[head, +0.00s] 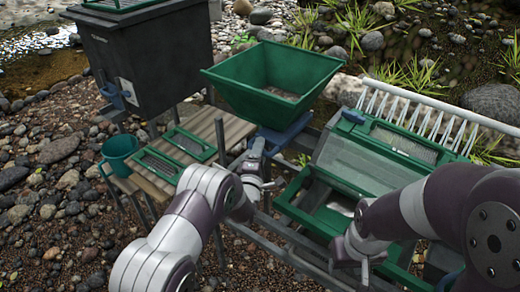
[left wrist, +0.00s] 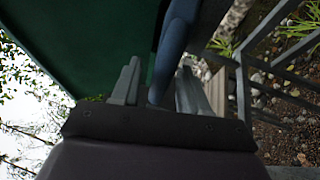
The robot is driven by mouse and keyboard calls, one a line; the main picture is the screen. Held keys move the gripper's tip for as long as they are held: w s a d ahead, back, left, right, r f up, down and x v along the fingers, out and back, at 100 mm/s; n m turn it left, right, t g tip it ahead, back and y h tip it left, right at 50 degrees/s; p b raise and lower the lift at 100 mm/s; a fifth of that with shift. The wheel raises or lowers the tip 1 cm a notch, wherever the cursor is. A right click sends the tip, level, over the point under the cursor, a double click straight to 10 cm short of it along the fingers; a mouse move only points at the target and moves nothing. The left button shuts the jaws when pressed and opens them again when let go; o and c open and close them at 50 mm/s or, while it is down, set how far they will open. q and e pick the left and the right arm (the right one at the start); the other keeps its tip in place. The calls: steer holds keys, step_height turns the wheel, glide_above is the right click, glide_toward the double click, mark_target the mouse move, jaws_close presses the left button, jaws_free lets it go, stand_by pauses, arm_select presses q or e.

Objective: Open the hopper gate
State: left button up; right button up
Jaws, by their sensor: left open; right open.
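The green hopper (head: 262,101) stands in the middle of the head view, a wide funnel with some gravel inside. A blue gate part (head: 290,133) shows beneath it. My left gripper (head: 258,150) is just below the hopper, close to the blue part. In the left wrist view, a blue bar (left wrist: 174,45) runs down between the two open fingers of my left gripper (left wrist: 158,78); whether they touch it I cannot tell. The green hopper wall (left wrist: 90,45) fills the upper left there. My right gripper (head: 363,262) is open and empty, low over the green sluice frame.
A green-framed sluice (head: 360,160) with a clear panel and a row of white spray pipes (head: 415,112) stands at right. A dark bin (head: 150,55) stands behind.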

arm_select(q)
jaws_close()
steer(key=s+a, duration=0.1)
steer(key=s, duration=0.1)
steer(key=s+a, duration=0.2)
steer(key=shift+s+a, duration=0.1)
steer(key=shift+s, duration=0.15)
jaws_free()
steer(key=b+v, duration=0.2)
steer(key=v, duration=1)
steer(key=shift+s+f, duration=0.2)
steer(key=shift+s, duration=0.1)
steer(key=shift+a, duration=0.1)
